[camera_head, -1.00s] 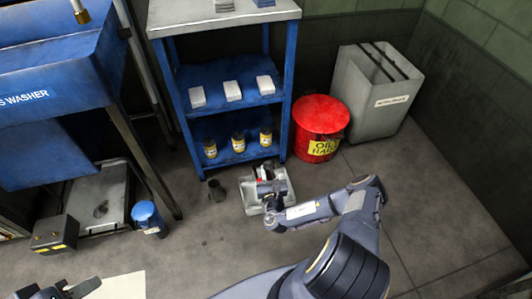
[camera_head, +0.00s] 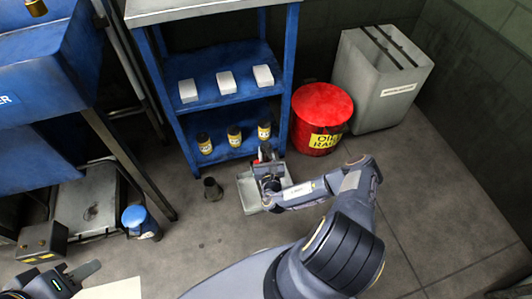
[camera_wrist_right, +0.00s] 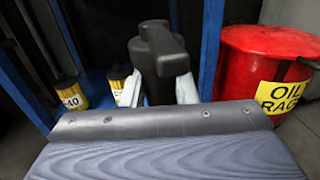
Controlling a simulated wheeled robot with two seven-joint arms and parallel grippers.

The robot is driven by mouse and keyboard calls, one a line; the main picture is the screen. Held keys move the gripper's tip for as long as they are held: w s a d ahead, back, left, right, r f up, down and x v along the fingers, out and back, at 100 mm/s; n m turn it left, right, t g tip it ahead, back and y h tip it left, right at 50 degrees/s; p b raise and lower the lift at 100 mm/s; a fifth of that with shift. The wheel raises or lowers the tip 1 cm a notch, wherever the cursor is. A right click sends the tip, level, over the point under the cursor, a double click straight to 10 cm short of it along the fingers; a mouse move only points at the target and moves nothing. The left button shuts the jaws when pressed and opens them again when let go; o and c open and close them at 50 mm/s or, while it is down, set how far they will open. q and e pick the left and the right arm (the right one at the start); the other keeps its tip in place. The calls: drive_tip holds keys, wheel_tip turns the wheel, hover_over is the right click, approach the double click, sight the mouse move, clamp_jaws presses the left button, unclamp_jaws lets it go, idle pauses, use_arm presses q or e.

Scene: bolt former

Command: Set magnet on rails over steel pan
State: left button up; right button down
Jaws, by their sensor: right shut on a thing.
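My right gripper (camera_head: 268,180) is shut on a dark block-shaped thing, which may be the magnet. In the right wrist view this dark thing (camera_wrist_right: 158,55) stands up between the two pale fingers (camera_wrist_right: 158,92). In the head view the arm hides much of it. A shallow grey pan (camera_head: 248,194) lies on the floor under and around the right gripper, partly covered by it. I cannot tell whether the held thing touches the pan, and I cannot make out rails on it. My left gripper (camera_head: 76,272) is at the lower left, seemingly open and empty, partly cut off.
A blue shelf rack (camera_head: 216,105) with white boxes and yellow-labelled bottles stands just behind the pan. A red oily-rags can (camera_head: 321,115) and a grey bin (camera_head: 380,80) with two dark bars on top stand right. A small dark cup (camera_head: 212,190) is left of the pan.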

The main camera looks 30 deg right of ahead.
sight(266, 160)
drive_tip(key=shift+f+b, duration=2.4)
drive_tip(key=shift+b, duration=0.05)
drive_tip(key=shift+f+b, duration=1.05)
drive_tip(key=shift+f, duration=0.85)
drive_tip(key=c, duration=1)
unclamp_jaws()
drive_tip(key=shift+c, duration=0.2)
drive_tip(key=shift+f, duration=0.1)
